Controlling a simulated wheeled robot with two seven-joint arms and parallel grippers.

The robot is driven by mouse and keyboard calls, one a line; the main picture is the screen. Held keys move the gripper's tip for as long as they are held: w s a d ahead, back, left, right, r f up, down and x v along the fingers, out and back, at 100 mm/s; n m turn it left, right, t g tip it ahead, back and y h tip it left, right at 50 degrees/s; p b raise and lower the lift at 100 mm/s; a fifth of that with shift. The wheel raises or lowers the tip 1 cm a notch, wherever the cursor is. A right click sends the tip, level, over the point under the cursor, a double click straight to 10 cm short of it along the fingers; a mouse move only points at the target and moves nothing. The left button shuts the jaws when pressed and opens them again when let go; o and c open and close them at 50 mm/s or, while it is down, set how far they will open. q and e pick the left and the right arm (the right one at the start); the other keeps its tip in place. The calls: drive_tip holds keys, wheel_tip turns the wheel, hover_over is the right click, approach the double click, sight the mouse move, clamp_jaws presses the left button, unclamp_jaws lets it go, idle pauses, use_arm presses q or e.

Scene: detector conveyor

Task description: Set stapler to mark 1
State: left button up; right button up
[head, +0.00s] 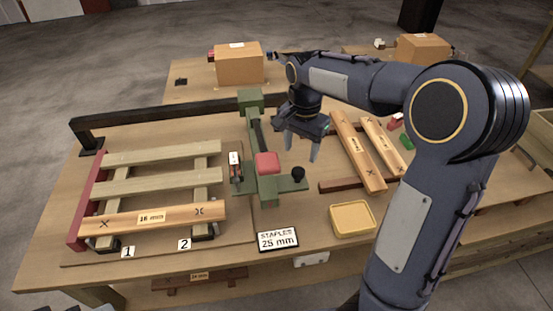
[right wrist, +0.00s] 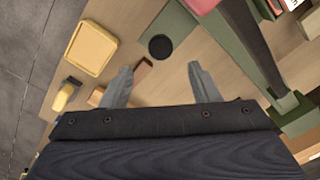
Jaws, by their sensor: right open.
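The mark 1 label (head: 128,252) and mark 2 label (head: 184,245) sit along the frame's front edge, left of the stapler. My right gripper (head: 301,154) is open and empty, above and behind the knob. In the right wrist view the knob (right wrist: 160,47) shows beyond the gap between the fingertips (right wrist: 160,68). My left gripper is out of view.
The slatted frame (head: 160,183) carries a front board with two crosses. A dark rail (head: 180,110) runs behind it. A yellow tray (head: 352,218) lies front right. Loose boards (head: 357,150) lie right of the gripper. A cardboard box (head: 239,66) stands on the back table.

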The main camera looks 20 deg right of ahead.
sight(298, 171)
drive_tip(key=shift+w+f, duration=0.15)
drive_tip(key=shift+f, duration=0.2)
wheel_tip(298, 171, down, 7)
drive_tip(key=shift+f, duration=0.1)
clamp_jaws()
idle(0.3)
